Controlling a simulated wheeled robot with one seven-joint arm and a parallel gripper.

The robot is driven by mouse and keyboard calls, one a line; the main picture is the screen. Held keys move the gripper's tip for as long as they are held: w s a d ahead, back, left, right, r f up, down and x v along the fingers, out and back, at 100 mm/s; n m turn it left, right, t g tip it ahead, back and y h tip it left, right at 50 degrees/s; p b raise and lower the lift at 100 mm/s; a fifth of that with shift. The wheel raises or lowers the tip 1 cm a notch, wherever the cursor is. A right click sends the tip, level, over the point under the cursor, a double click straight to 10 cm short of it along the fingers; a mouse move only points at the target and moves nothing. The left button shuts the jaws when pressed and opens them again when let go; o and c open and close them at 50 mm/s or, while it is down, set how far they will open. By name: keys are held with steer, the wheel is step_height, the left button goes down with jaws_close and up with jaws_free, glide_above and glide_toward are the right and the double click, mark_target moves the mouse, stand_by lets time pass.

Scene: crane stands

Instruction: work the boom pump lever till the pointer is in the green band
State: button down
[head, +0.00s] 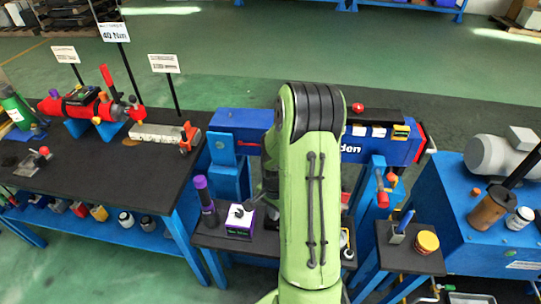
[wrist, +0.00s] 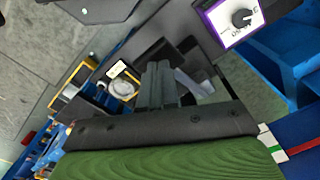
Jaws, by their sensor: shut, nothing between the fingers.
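In the wrist view my gripper (wrist: 160,85) is shut, with its dark fingers together and nothing between them. In the head view my green arm covers the middle of the blue boom (head: 240,120) and hides my fingers. A red-handled lever (head: 381,188) stands by a blue post to the right of my arm; I cannot tell whether it is the pump lever. A purple-edged box with a dark knob (head: 240,218) sits on the small dark table; it also shows in the wrist view (wrist: 240,18). I cannot make out a pointer or a green band.
A black bench (head: 100,170) with red tools and signs stands at left. A black and purple cylinder (head: 205,200) is beside the knob box. At right are a small stand with a yellow-rimmed tub (head: 427,242) and a blue cabinet (head: 455,215) with a motor.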

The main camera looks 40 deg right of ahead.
steer(key=shift+f+b, duration=3)
steer(key=shift+f, duration=0.75)
step_height(320, 180, up, 10)
steer(key=p, duration=0.7)
steer(key=shift+p, duration=0.35)
steer(key=shift+f, duration=0.15)
steer(key=shift+f+b, duration=0.2)
steer(key=shift+b, duration=0.15)
step_height(320, 180, down, 9)
steer(key=b, duration=0.8)
step_height(320, 180, up, 10)
steer(key=p, duration=0.7)
steer(key=shift+f+p, duration=0.2)
steer(key=shift+p, duration=0.2)
steer(key=shift+f, duration=0.1)
steer(key=shift+f+b, duration=0.1)
steer(key=shift+b, duration=0.2)
